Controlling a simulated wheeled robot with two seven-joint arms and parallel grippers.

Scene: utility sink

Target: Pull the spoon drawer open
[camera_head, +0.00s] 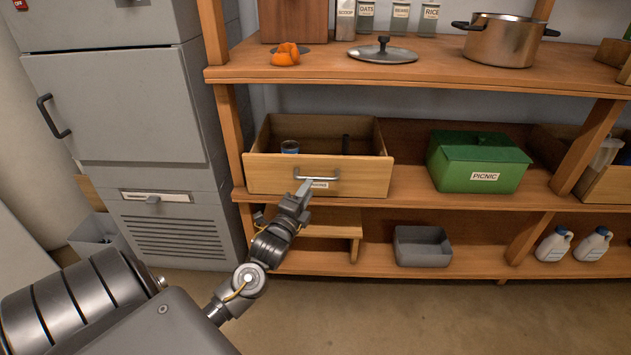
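The wooden drawer (270,173) is on the middle shelf at the left and stands pulled out, so I see down into it. A blue-topped can or cup (290,147) and a dark upright item (345,144) are inside. Its front carries a grey bar handle (322,178) and a small white label (320,185), partly covered and too small to read surely. My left gripper (304,188) is at the left end of the handle, overlapping it in the picture. I cannot tell whether its fingers close on the handle. My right gripper is out of view.
A green PICNIC box (462,176) stands right of the drawer. A low wooden stool (336,223) and a grey bin (422,246) are below. A grey cabinet (130,110) stands left. A pot (503,42) and lid (383,52) are on the upper shelf. Floor in front is clear.

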